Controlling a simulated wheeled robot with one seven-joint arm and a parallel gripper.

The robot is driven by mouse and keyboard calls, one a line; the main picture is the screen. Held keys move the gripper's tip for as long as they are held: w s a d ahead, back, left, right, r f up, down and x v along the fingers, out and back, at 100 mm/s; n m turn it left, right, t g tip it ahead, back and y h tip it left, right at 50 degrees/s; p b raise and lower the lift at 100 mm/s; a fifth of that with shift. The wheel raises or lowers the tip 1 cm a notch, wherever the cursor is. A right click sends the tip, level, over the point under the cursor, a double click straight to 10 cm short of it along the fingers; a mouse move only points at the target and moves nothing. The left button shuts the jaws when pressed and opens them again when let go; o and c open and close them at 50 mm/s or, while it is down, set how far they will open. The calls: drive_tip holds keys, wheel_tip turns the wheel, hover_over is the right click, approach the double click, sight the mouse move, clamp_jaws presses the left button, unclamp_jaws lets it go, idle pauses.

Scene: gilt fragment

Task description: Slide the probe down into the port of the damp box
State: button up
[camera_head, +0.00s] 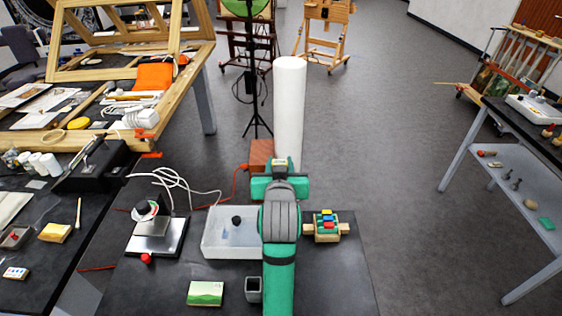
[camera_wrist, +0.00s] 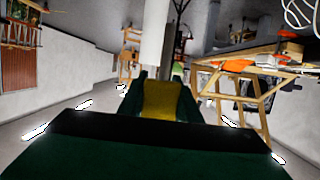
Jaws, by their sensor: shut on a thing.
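The damp box (camera_head: 217,240) is a translucent, low container on the dark bench in the head view. A round black fitting (camera_head: 237,221) shows on it; I take this to be the port. My gripper (camera_head: 279,166) is beyond and right of the box, pointing away from the head camera. In the wrist view my gripper (camera_wrist: 160,82) is shut on a yellow thing (camera_wrist: 162,100) between its dark green fingers. I cannot tell whether this is the probe. A white cable (camera_head: 180,180) loops beside the dial meter (camera_head: 147,210). My arm hides the box's right side.
A tall white cylinder (camera_head: 290,105) stands just beyond my gripper, also in the wrist view (camera_wrist: 155,35). A wooden rack with coloured pieces (camera_head: 326,226) is right of my arm. A green card (camera_head: 205,293) and grey cup (camera_head: 253,290) are in front. A reddish box (camera_head: 262,153) is behind.

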drive_tip(key=shift+s+f, duration=0.15)
drive_tip(key=shift+f, duration=1.3)
drive_tip(key=shift+s+f, duration=0.15)
drive_tip(key=shift+f, duration=1.25)
drive_tip(key=shift+a, duration=0.1)
drive_tip(key=shift+s, duration=0.1)
drive_tip(key=shift+f, duration=0.9)
drive_tip(key=shift+f, duration=0.3)
drive_tip(key=shift+f, duration=0.1)
